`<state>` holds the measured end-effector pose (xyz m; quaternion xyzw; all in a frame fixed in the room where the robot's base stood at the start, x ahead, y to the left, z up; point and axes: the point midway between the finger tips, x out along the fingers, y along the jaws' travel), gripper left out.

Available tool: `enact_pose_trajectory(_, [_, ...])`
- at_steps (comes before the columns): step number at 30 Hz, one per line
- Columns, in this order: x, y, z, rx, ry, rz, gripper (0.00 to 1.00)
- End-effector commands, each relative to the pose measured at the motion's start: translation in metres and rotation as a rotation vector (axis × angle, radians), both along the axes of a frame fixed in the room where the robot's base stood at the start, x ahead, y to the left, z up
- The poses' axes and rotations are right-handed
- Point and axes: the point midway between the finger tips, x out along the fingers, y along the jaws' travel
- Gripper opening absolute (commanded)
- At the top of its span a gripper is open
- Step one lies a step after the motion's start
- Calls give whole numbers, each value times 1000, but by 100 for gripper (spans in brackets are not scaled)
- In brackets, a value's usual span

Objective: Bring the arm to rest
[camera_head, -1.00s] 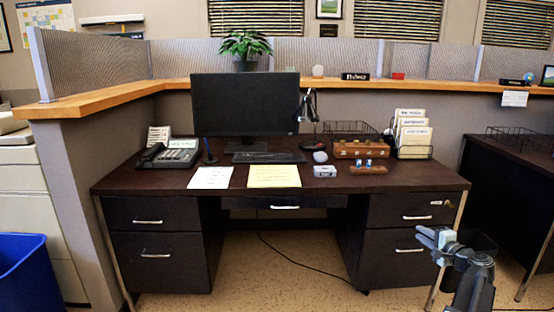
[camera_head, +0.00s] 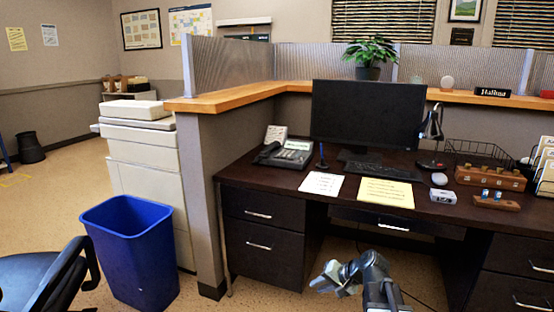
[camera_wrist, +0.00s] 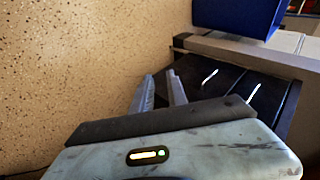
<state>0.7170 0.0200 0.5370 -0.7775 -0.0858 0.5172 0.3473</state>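My gripper (camera_head: 326,277) shows at the lower middle of the head view, in front of the desk and below its top. My arm behind it is bent, and its lower part is cut off by the frame's bottom edge. In the wrist view the two grey fingers (camera_wrist: 160,88) stand a little apart, with nothing visible between them. The gripper appears to touch nothing. The wrist view looks past the fingers to the speckled floor (camera_wrist: 80,70) and dark desk drawers (camera_wrist: 222,85).
The dark desk (camera_head: 300,180) holds a monitor (camera_head: 367,115), phone (camera_head: 285,154), papers and small items. A blue bin (camera_head: 133,255) stands left of the partition, near a dark chair (camera_head: 45,275). A pale cabinet or copier (camera_head: 145,170) is behind the bin. Open floor (camera_head: 50,180) lies at the far left.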

Motion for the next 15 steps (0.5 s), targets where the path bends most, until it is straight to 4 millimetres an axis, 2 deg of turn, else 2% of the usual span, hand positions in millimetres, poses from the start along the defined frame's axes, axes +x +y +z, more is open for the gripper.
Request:
enact_pose_trajectory(1, [-16,24,-6,-55,27,66,19])
enact_pose_trajectory(3, [-41,46,-19,-154,73,160,19])
enact_pose_trajectory(5, [-65,55,-30,-255,120,236,19])
enact_pose_trajectory(7, [-91,46,-42,-377,182,300,19])
enact_pose_trajectory(13, [-147,-24,-55,-646,393,380,19])
enact_pose_trajectory(15, [-145,-21,-21,-635,385,384,19])
